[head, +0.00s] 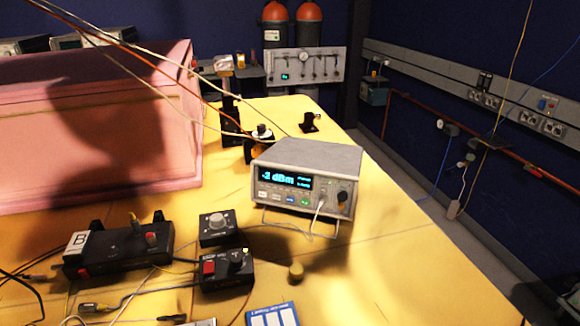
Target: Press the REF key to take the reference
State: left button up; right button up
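A grey bench meter (312,157) stands on the yellow table, right of the middle, on a wire bail. Its lit display (285,180) shows a reading in dBm; I read it as ".2 dBm", but the leading characters are unclear. A row of small keys (290,200) runs below the display, with white, blue and green ones among them. Their labels are too small to read, so I cannot tell which is REF. A cable is plugged into the meter's front at the right, beside a black knob (343,197). Neither of my grippers is in view.
Black control boxes (226,268) with knobs and a longer box marked B (118,249) stand left of the meter, among loose cables. A pink foam enclosure (95,130) fills the left. Optical mounts (231,120) stand behind. The table's right front (420,270) is clear.

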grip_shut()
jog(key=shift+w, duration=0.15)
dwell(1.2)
